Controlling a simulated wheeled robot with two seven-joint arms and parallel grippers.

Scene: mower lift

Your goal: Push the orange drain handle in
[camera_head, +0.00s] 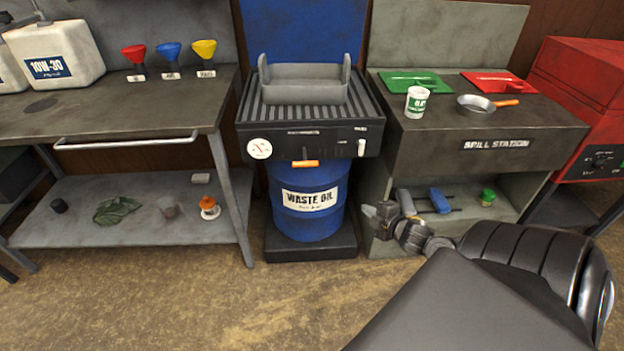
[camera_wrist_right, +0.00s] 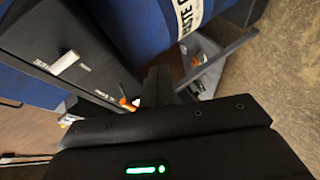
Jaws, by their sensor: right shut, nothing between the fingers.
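The orange drain handle (camera_head: 305,163) sticks out under the front edge of the black drain tray unit (camera_head: 312,143), above the blue waste oil drum (camera_head: 308,195). My right gripper (camera_head: 371,211) is shut and empty. In the head view it is low and to the right of the drum, pointing left, clearly apart from the handle. Its dark fingers also show in the right wrist view (camera_wrist_right: 160,84). An orange spot lies just left of the fingers there, too small to tell whether it is the handle. My left gripper is not in view.
A grey pan (camera_head: 304,91) sits on the ribbed top of the tray unit. A white lever (camera_head: 361,147) is on its front. The spill station (camera_head: 480,142) stands right, a workbench (camera_head: 120,110) with a lower shelf left. The floor in front is clear.

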